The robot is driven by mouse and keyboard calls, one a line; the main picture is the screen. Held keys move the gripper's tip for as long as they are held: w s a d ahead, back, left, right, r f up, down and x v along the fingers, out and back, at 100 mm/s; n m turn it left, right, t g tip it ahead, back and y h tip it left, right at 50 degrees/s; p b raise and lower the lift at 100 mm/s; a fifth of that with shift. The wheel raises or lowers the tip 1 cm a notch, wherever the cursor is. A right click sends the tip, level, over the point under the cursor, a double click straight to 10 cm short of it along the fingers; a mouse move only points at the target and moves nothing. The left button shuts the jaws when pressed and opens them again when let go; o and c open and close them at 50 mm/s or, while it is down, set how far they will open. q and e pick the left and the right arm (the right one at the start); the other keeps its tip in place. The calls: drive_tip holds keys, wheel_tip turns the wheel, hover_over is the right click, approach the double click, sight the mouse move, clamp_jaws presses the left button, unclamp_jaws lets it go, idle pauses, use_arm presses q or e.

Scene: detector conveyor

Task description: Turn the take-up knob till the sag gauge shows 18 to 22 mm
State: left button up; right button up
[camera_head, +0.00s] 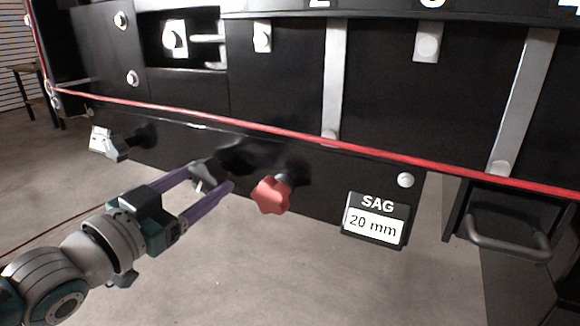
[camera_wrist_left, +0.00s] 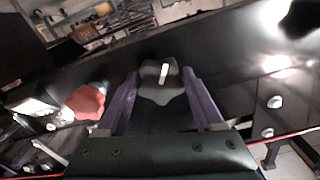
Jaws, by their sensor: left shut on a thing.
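The take-up knob, a dark lobed knob with a pale pointer mark (camera_head: 204,177), sits on the lower black panel; no label shows on it. In the left wrist view the knob (camera_wrist_left: 160,92) lies between the fingertips. My left gripper (camera_head: 210,181) has its purple fingers on either side of the knob, shut on it. The sag gauge (camera_head: 376,220) hangs low on the panel and reads 20 mm. My right gripper is not in view.
A red lobed knob (camera_head: 271,195) stands just right of my left gripper. A grey-and-white fitting (camera_head: 108,143) sits to the left. A red cord (camera_head: 290,139) crosses the panel's front. A drawer-like handle (camera_head: 508,240) juts out at right. The floor below is clear.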

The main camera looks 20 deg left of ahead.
use_arm(q)
drive_tip(key=shift+m, duration=0.5)
drive_tip(key=o, duration=1.4)
drive_tip(key=s, duration=0.3)
drive_tip(key=s+p, duration=0.1)
drive_tip(key=s, duration=0.6)
drive_tip(key=shift+a+p, duration=0.3)
drive_tip(key=shift+a, duration=0.1)
drive_tip(key=shift+w+r, duration=0.1)
